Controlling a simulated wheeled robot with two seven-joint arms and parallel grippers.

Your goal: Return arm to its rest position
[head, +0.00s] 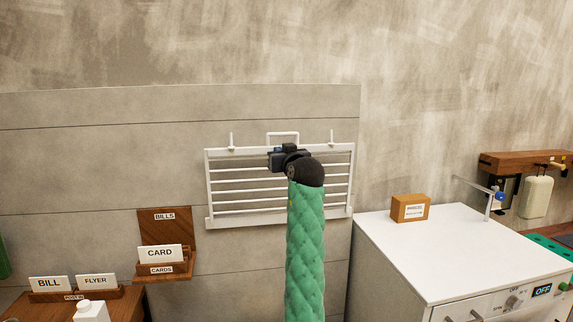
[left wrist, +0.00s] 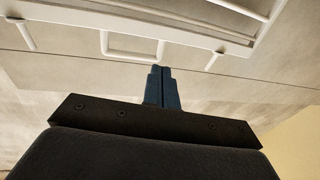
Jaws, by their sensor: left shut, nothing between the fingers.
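My left arm, in a green quilted sleeve, rises up the middle of the head view. Its left gripper (head: 283,150) is in front of the upper part of a white wall rack (head: 230,182). In the left wrist view the gripper's two dark fingers (left wrist: 161,78) are together with nothing between them. They point toward the rack's square white loop (left wrist: 130,55), and I cannot tell whether they touch it. The arm hides part of the rack's bars. My right gripper is not in view.
A white appliance (head: 440,245) stands at the right with a small wooden box (head: 410,208) on top. A wooden wall shelf (head: 525,165) is further right. A card holder (head: 165,270) and a bill and flyer tray (head: 75,295) are at lower left.

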